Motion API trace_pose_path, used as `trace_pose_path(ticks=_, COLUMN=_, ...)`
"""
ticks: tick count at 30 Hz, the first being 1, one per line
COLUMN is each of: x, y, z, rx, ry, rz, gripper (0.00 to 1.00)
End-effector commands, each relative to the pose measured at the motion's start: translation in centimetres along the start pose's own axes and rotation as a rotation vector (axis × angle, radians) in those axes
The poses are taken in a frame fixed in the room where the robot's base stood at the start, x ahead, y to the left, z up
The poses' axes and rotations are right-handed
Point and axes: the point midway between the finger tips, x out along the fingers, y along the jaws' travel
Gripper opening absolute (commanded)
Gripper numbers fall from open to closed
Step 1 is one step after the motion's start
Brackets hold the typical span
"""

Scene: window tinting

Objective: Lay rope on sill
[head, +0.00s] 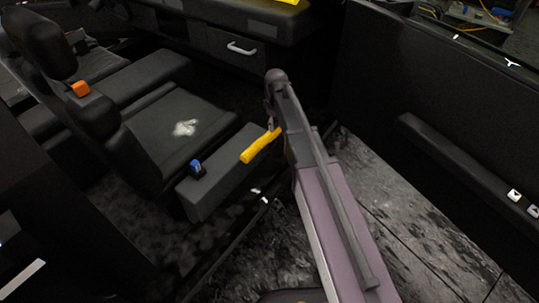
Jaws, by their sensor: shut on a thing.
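My gripper (271,126) is at the end of my arm, in the middle of the head view, over the open side of a vehicle. It is shut on a short, thick yellow piece (258,147), which I take to be the rope. The piece slants down to the left and hangs near the right end of a dark grey block beside the seat. I cannot tell whether it touches the block. The sill (232,247) seems to be the dark edge along the door opening, below and left of my arm. My fingers are small and partly hidden.
A dark seat (160,140) bears a white patch (185,128). A blue-topped piece (197,170) sits on the grey block (215,192). The open door (450,110) stands at the right. Another yellow thing (290,2) lies on the dashboard. Stained floor (400,220) lies below my arm.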

Motion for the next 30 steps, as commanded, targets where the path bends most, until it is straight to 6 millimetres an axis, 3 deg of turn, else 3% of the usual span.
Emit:
trace_pose_path(ticks=1, x=1.8, y=-0.3, z=0.0, rx=-0.005, ry=0.0, rz=0.0, gripper=0.0)
trace_pose_path(ticks=15, x=8.9, y=-2.4, z=-0.6, rx=-0.049, ry=0.0, rz=-0.001, gripper=0.0)
trace_pose_path(ticks=21, x=10.2, y=-2.8, z=-0.8, rx=-0.058, ry=0.0, rz=-0.001, gripper=0.0)
trace_pose_path(ticks=30, x=10.2, y=-2.9, z=-0.8, rx=-0.061, ry=0.0, rz=-0.001, gripper=0.0)
